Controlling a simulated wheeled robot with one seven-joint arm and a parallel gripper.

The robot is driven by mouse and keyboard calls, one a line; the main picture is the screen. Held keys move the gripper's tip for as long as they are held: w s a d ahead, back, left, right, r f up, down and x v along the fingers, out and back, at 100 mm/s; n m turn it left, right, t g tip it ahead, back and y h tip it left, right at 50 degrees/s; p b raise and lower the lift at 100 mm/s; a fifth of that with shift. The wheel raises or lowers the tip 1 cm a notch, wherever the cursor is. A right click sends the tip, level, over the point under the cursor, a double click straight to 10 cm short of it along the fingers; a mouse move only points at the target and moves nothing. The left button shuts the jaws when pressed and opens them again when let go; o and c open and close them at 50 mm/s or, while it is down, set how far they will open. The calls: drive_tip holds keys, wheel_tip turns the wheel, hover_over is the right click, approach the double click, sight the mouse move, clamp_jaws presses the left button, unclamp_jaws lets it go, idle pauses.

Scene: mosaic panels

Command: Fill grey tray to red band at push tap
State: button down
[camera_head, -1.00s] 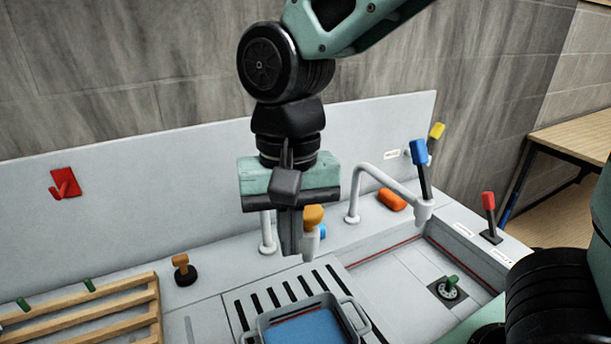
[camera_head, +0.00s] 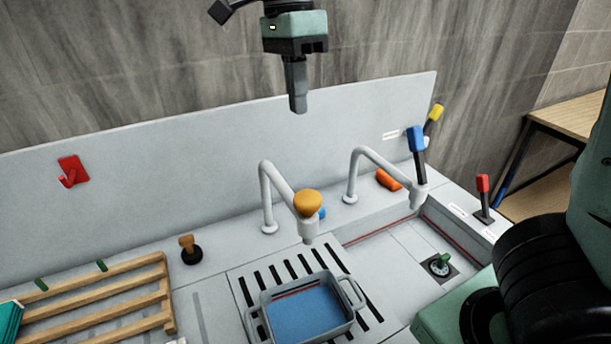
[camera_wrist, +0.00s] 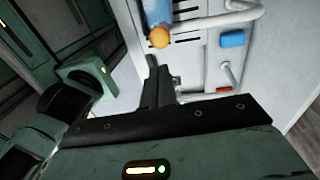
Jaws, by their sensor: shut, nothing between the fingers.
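The grey tray (camera_head: 262,333), with two handles, stands on the slotted drain grate under the spout of the push tap. Blue water (camera_head: 308,312) covers its floor, and part of a red band (camera_head: 297,291) shows on the far inner wall above the water. The push tap (camera_head: 270,185) is a white bent pipe with an orange knob (camera_head: 308,202) on its spout; no stream is visible. My gripper (camera_head: 298,108) is shut and empty, high above and behind the knob, clear of it. The wrist view shows the knob (camera_wrist: 159,37) and blue water (camera_wrist: 157,12) beyond my fingers.
A second tap (camera_head: 360,172) with a blue lever (camera_head: 416,142) overhangs a sunken basin with a green-handled plug (camera_head: 440,264). Red (camera_head: 483,186) and yellow levers (camera_head: 434,114) stand right. A wooden rack (camera_head: 90,297) lies left. Space around my gripper is clear.

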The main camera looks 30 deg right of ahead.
drive_tip(key=shift+f, duration=0.1)
drive_tip(key=p, duration=0.3)
approach(307, 195)
drive_tip(key=f, duration=0.5)
drive_tip(key=shift+s+d+f, duration=0.1)
drive_tip(key=shift+s+f, duration=0.05)
drive_tip(key=shift+s, duration=0.2)
drive_tip(key=shift+s+f, duration=0.1)
drive_tip(key=shift+f, duration=0.65)
drive_tip(key=shift+f, duration=0.95)
drive_tip(key=shift+s+f, duration=0.15)
drive_tip(key=shift+s, duration=0.05)
